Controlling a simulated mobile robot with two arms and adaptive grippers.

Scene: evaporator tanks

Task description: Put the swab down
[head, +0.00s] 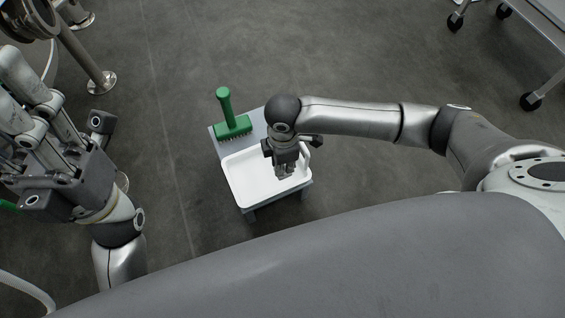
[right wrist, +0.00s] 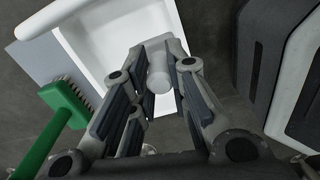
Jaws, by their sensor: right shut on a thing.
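My right gripper (head: 285,170) is over the white tray (head: 246,190), pointing down. In the right wrist view my right gripper (right wrist: 157,80) is shut on a pale grey, rounded cylinder, which I take as the swab (right wrist: 158,72). Its lower end is partly hidden, and I cannot tell whether it touches the tray. The tray also shows in the right wrist view (right wrist: 105,45). My left gripper (head: 40,130) is at the left edge, far from the tray; its fingertips are not clear.
A steel leg (head: 85,55) stands at upper left, a wheeled steel cart (head: 525,35) at upper right. Open floor surrounds the stand.

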